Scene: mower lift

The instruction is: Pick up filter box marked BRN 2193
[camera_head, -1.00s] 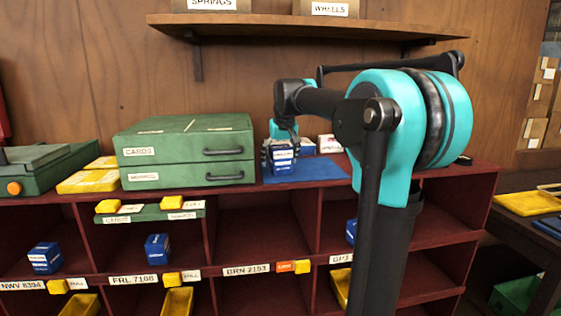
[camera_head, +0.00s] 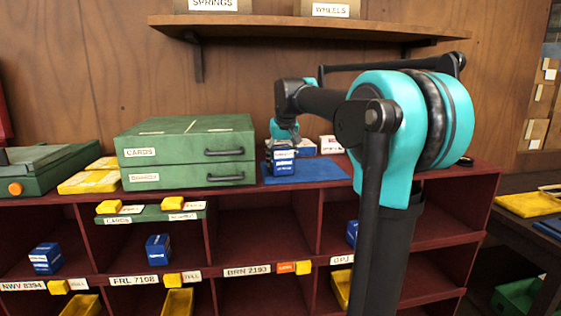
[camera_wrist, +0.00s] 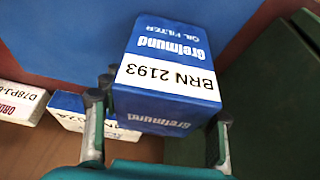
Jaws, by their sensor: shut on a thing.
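The blue filter box (camera_wrist: 165,60) has a white band reading BRN 2193, upside down in the wrist view. My gripper (camera_wrist: 155,125) is shut on it, with one finger on each side of the box. In the head view the same box (camera_head: 282,160) is at the blue mat (camera_head: 325,171) on top of the red shelf unit, with my gripper (camera_head: 282,145) above and around it. I cannot tell whether its underside touches the mat. The shelf compartment labelled BRN 2193 (camera_head: 247,271) looks empty in the part that shows.
A green two-drawer cabinet (camera_head: 185,152) stands close left of the box. White and blue cartons (camera_wrist: 75,112) lie beside it. Other blue boxes (camera_head: 158,249) sit in lower compartments. A wooden shelf (camera_head: 300,27) hangs above.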

